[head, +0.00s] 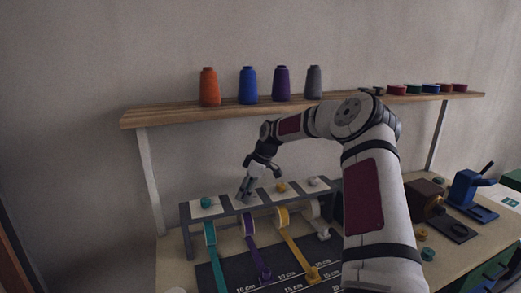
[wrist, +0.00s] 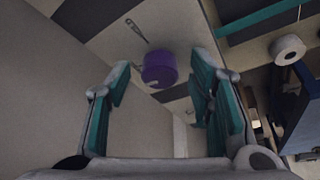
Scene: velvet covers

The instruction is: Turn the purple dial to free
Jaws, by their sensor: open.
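The purple dial (wrist: 159,69) shows in the wrist view on a pale plate (wrist: 120,45), with a small printed mark (wrist: 137,31) beside it. My gripper (wrist: 160,88) is open, with one teal-padded finger on each side of the dial in that view. I cannot tell whether the fingers touch it. In the head view my gripper (head: 244,194) points down over the second plate from the left on the grey rack. There the dial is hidden by my gripper. The dial's present setting is not readable.
The grey rack (head: 187,222) also carries a teal dial (head: 207,202), a yellow dial (head: 281,188) and a white dial (head: 313,181). A purple ribbon (head: 255,254) hangs below. A wooden shelf (head: 165,116) with thread cones is above. A blue press (head: 468,190) stands right.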

